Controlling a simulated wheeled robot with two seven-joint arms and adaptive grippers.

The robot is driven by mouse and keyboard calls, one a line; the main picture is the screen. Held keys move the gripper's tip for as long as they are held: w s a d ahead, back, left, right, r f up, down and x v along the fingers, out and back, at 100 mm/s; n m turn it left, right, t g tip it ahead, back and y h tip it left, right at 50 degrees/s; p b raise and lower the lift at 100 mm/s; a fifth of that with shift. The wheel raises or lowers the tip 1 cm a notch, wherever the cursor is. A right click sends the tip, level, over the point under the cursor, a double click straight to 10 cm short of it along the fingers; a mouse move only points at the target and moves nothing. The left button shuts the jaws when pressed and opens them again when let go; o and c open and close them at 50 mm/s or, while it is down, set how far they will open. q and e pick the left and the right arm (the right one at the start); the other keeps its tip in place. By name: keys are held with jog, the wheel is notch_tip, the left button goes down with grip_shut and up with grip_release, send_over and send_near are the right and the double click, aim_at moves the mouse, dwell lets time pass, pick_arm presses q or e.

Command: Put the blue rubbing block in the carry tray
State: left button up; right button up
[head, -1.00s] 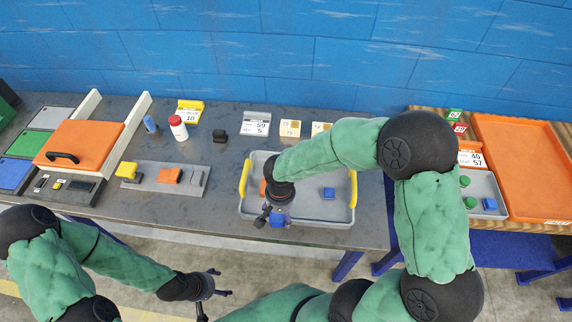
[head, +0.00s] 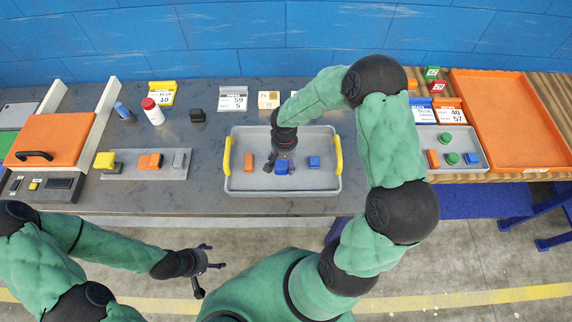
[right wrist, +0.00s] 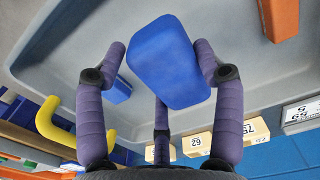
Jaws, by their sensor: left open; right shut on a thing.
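The grey carry tray (head: 300,135) with yellow handles lies on the dark table. My right gripper (head: 284,165) is shut on a blue block (head: 281,169), over the middle of the tray. In the right wrist view the held blue block (right wrist: 165,58) sits between the fingers, tilted, with the tray floor behind it. I cannot tell whether it touches the floor. A second blue block (head: 314,162) lies in the tray to the right, and an orange block (head: 249,162) to the left. My left gripper (head: 208,275) is open and empty, in front of the table.
A small grey tray (head: 480,143) on the right bench holds green, orange and blue pieces, beside a large orange tray (head: 515,120). A grey strip (head: 130,170) with several blocks lies left of the carry tray. A bottle (head: 153,113) and label stands line the back.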

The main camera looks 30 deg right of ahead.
aim_at(286, 165)
jog(key=shift+w+d+f, duration=0.15)
jog(key=shift+d+f, duration=0.1)
jog(key=shift+f, duration=0.1)
jog(key=shift+w+d+f+b, duration=0.1)
jog(key=shift+d+f+b, duration=0.1)
jog(key=shift+f, duration=0.75)
jog(key=shift+w+d+f+b, duration=0.1)
jog(key=shift+f+b, duration=0.05)
jog(key=shift+f, duration=0.75)
jog(key=shift+f, duration=0.1)
jog(key=o, duration=1.1)
